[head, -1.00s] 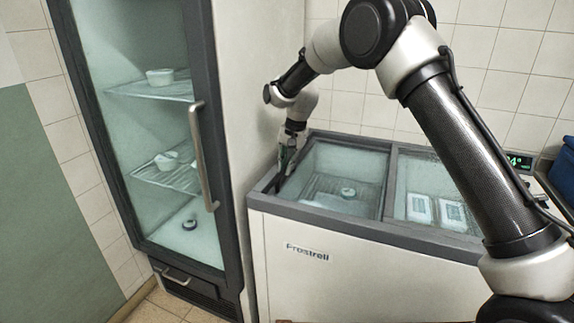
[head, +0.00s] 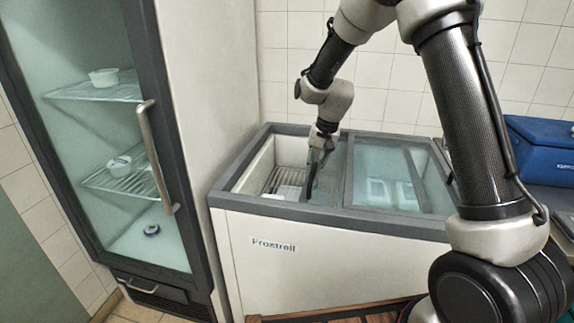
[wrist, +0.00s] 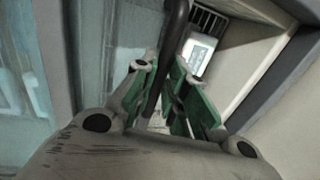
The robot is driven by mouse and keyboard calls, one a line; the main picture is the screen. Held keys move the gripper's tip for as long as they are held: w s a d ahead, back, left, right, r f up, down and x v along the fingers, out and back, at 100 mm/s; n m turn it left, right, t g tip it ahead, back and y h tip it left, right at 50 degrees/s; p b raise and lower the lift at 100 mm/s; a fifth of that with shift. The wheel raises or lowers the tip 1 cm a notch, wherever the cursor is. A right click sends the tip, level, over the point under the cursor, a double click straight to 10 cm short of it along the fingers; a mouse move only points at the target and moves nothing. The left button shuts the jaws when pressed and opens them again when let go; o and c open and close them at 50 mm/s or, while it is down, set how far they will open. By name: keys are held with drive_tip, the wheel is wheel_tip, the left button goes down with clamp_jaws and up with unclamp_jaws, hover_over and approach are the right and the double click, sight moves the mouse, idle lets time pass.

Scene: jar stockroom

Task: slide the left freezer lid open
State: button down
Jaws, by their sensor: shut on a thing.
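The chest freezer (head: 330,222) has two glass-topped lids. The left freezer lid (head: 333,180) stands part-way to the right, overlapping the right side, and the left end of the chest is uncovered. My gripper (head: 318,158) points down at this lid's left edge. In the wrist view my gripper (wrist: 165,95) has its green-padded fingers shut on a dark bar, the lid's handle (wrist: 176,35). The handle's lower part is hidden between the fingers.
A wire basket (head: 283,180) and a pale package show in the open left end. A tall glass-door fridge (head: 185,120) stands close on the left. A blue box (head: 540,155) sits on the counter at right. My arm hides part of the freezer's right end.

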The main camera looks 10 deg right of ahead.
drive_tip(key=d, duration=0.2)
drive_tip(key=s+d, duration=0.1)
drive_tip(key=d, duration=0.1)
drive_tip(key=s+d, duration=0.1)
drive_tip(key=d, duration=0.1)
drive_tip(key=shift+s+d, duration=0.15)
drive_tip(key=shift+d, duration=0.05)
drive_tip(key=c, duration=1.5)
unclamp_jaws()
drive_tip(key=shift+o, duration=0.2)
wheel_tip(320, 180, up, 12)
drive_tip(key=d, duration=0.2)
drive_tip(key=shift+s, duration=0.35)
drive_tip(key=shift+d+f, duration=0.1)
